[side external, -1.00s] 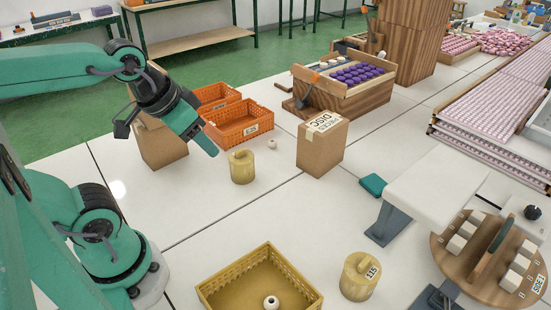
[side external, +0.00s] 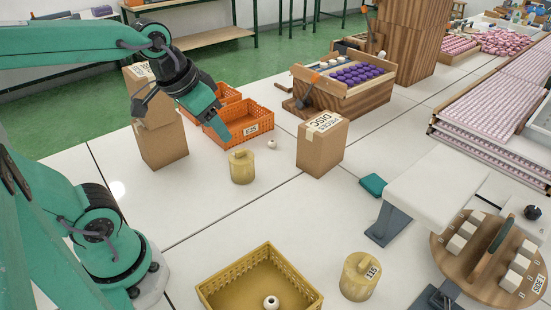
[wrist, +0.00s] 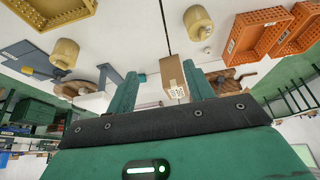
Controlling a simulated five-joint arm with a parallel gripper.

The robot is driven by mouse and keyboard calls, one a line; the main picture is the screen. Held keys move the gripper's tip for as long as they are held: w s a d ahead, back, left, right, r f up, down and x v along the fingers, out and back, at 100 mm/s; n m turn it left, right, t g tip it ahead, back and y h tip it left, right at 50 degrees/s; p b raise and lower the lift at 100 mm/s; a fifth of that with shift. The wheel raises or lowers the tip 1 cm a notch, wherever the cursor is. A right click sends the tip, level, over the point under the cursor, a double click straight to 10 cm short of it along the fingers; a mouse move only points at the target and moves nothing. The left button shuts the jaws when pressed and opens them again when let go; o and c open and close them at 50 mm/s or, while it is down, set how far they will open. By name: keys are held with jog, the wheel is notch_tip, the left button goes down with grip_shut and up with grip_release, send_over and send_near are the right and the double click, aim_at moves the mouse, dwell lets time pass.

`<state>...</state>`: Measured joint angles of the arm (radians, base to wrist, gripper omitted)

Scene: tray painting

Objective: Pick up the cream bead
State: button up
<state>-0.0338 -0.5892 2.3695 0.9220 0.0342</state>
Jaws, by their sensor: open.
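A small cream bead (side external: 272,143) sits on the white table beside the orange crate; it also shows in the wrist view (wrist: 207,50).
A yellow lidded pot (side external: 242,168) stands just in front of the first bead. Orange crates (side external: 245,128) are behind it and a cardboard box (side external: 322,150) is to its right. Stacked boxes (side external: 163,145) stand left of my gripper.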

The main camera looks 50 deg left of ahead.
jog(key=w+a+g, duration=0.1)
jog(key=w+a, duration=0.2)
jog(key=w, duration=0.7)
jog(key=g, duration=0.4)
send_over(271, 148)
jog(key=f, duration=1.7)
jog(key=shift+w, duration=0.2)
jog(key=shift+w+a+f, duration=0.1)
jog(key=shift+a+f, duration=0.1)
jog(key=shift+f, duration=2.05)
jog(key=shift+w+a+f, duration=0.1)
jog(key=shift+a+f, duration=0.05)
jog(key=shift+f, duration=2.1)
jog(key=c, duration=1)
